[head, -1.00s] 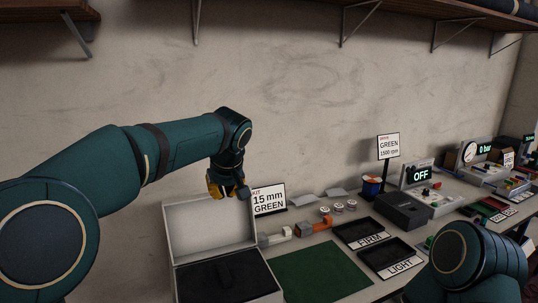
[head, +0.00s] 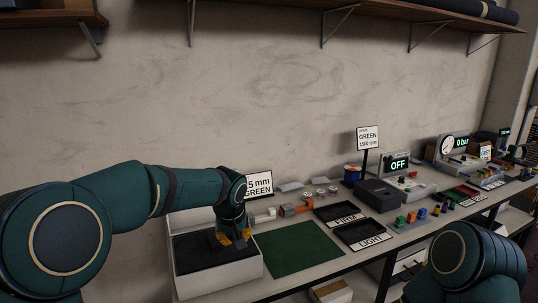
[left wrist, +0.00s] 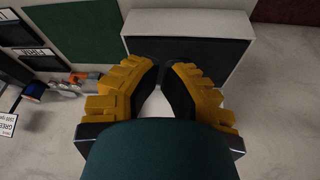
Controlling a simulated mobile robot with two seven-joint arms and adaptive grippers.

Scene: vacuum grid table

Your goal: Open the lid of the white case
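The white case (head: 240,271) stands at the left end of the table with its lid (head: 190,222) raised against the wall side. Its dark lining (head: 195,253) shows. My left gripper (head: 233,241) points down in front of the lid, over the right part of the case. In the left wrist view its yellow fingers (left wrist: 164,68) are apart, with nothing clearly held. The case rim (left wrist: 190,22) and dark lining show beyond the fingertips. A pale patch lies between the fingers; I cannot tell what it is. My right gripper is out of view; only part of that arm shows.
A green mat (head: 297,248) lies right of the case. A sign (head: 260,185) stands behind it, partly covered by my left arm. Black trays labelled FIRM (head: 340,212) and LIGHT (head: 365,233) lie further right. Small parts and devices line the table's back.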

